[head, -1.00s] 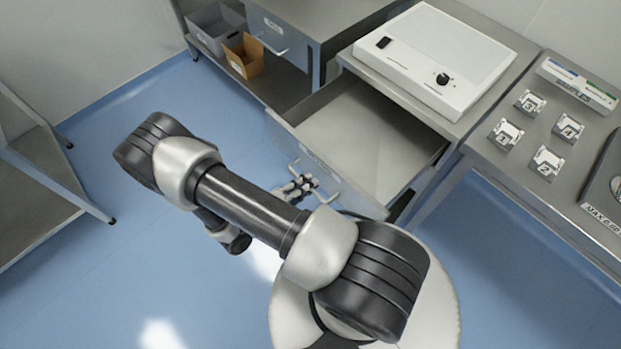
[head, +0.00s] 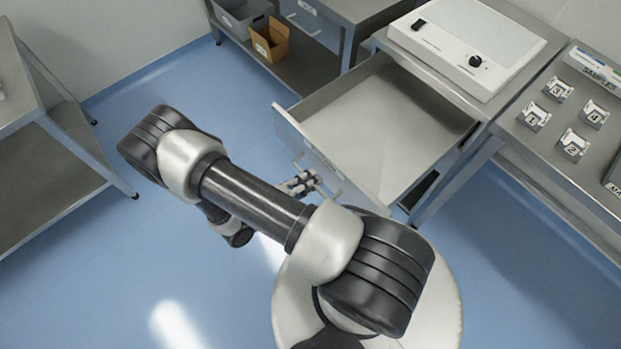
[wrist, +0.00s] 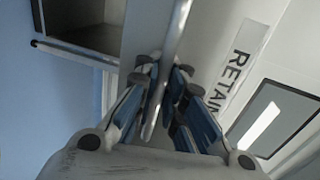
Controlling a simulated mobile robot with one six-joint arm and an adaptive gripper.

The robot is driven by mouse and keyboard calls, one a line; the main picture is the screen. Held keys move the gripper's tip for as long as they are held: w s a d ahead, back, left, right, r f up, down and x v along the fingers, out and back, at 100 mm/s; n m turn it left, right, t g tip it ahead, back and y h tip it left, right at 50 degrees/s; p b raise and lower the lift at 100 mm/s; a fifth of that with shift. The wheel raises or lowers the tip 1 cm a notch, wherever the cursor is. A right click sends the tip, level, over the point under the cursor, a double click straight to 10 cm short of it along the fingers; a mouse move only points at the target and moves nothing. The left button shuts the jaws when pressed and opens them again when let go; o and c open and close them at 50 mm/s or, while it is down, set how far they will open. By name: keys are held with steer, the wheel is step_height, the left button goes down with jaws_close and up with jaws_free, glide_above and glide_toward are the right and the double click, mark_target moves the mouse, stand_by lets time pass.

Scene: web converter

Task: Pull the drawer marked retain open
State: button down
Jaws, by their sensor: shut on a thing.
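The drawer marked retain (head: 375,115) stands well open in the head view, pulled out from under the bench top, and its inside looks empty. Its front carries a bar handle (head: 325,182). In the wrist view the RETAIN label (wrist: 238,72) shows on the drawer front, beside the handle bar (wrist: 168,70). My gripper (wrist: 165,95) is shut on the handle bar, which runs between its blue-padded fingers. In the head view my gripper (head: 303,183) is at the drawer front, partly hidden by my arm.
A white device (head: 468,45) sits on the bench above the drawer. Several numbered sample blocks (head: 573,145) stand on the right bench. A grey bin (head: 240,14) and an orange box (head: 270,42) are on the back-left shelf. A metal rack (head: 60,150) stands left; blue floor lies between.

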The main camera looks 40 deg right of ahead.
steer(key=c, duration=1.7)
jaws_free()
steer(key=shift+a, duration=0.1)
steer(key=v, duration=1.2)
